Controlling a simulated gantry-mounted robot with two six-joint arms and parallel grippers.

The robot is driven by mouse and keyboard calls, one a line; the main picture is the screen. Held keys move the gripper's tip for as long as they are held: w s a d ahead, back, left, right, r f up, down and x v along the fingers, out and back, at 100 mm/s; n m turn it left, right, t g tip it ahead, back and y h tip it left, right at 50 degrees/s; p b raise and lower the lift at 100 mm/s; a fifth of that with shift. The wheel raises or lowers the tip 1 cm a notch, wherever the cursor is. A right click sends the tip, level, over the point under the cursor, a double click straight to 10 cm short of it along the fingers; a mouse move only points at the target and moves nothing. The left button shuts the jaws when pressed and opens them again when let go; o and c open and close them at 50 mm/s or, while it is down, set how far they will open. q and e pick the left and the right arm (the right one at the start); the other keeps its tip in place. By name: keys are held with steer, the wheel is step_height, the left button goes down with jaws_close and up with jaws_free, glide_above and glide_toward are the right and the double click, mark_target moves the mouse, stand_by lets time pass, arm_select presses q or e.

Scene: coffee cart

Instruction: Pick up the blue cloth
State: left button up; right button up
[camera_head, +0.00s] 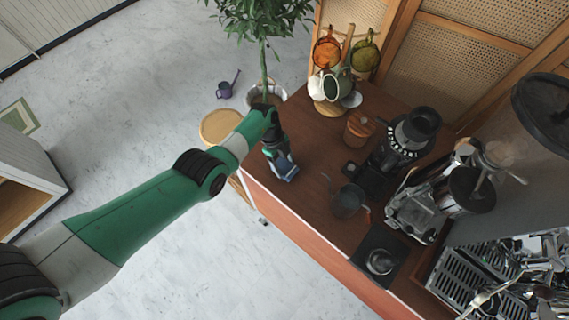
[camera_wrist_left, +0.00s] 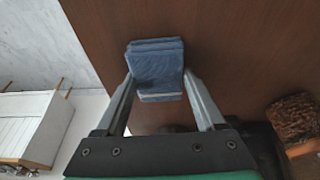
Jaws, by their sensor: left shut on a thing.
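The blue cloth (camera_head: 287,171) is a small folded stack near the left edge of the brown counter (camera_head: 310,200) in the head view. It also shows in the left wrist view (camera_wrist_left: 155,66), between the two fingers. My left gripper (camera_head: 281,163) is shut on the cloth, with a finger along each side of it. I cannot tell whether the cloth touches the counter or is just above it. My right gripper is in neither view.
A metal pitcher (camera_head: 348,201) and a coffee grinder (camera_head: 405,140) stand right of the cloth. A wooden canister (camera_head: 359,129) and a mug tree (camera_head: 345,65) with several mugs stand farther back. An espresso machine (camera_head: 490,250) fills the right. A potted plant (camera_head: 264,75) stands beyond the counter.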

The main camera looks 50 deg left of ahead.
mark_target(284, 168)
arm_select(q)
steer(key=r+p, duration=0.4)
steer(key=r, duration=0.1)
steer(key=shift+s+d+r, duration=0.15)
steer(key=shift+s+d, duration=0.05)
steer(key=shift+s, duration=0.1)
steer(key=s+d+r+p, duration=0.7)
steer(key=s+p, duration=0.1)
steer(key=s, duration=0.3)
steer(key=shift+d+r, duration=0.15)
steer(key=shift+r, duration=0.25)
steer(key=shift+s, duration=0.1)
